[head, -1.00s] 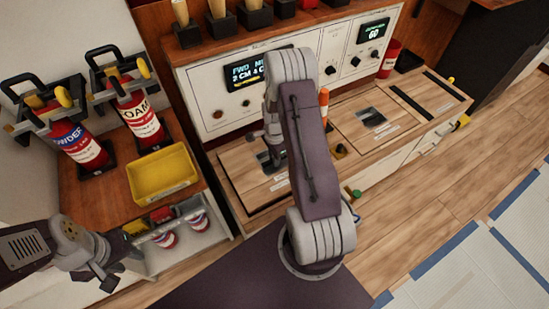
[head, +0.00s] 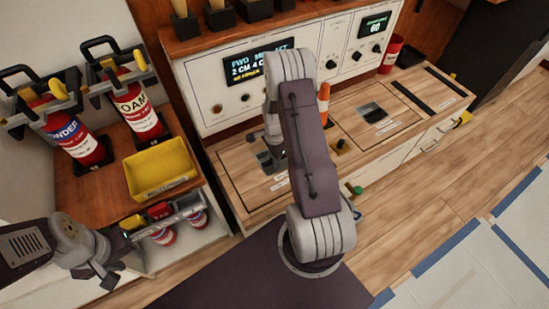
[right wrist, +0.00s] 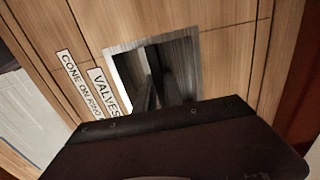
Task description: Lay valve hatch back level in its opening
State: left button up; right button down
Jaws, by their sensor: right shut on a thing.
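The valve hatch (head: 234,160) is a pale wood panel in the left part of the wooden counter. In the right wrist view the hatch (right wrist: 222,70) has a metal-rimmed rectangular recess beside a label reading VALVES. Its thin seams look about flush, but its exact level is hard to judge. My right gripper (head: 272,158) is over the hatch at this recess, shut on the hatch's pull; the fingertips are mostly hidden. My left gripper (head: 112,275) hangs at the lower left, away from the hatch, its jaws unclear.
An orange cone (head: 323,104) stands behind my right arm. A second hatch with a metal recess (head: 372,113) lies to the right. A control panel (head: 222,112) rises behind the counter. A yellow bin (head: 160,170) and extinguishers (head: 80,145) are at left. The floor at right is clear.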

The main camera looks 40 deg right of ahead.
jog(key=shift+f, duration=0.15)
jog(key=c, duration=1.4)
grip_release()
jog(key=shift+o, duration=0.2)
notch_tip(320, 180, up, 9)
jog(key=p, duration=0.4)
jog(key=shift+s, duration=0.1)
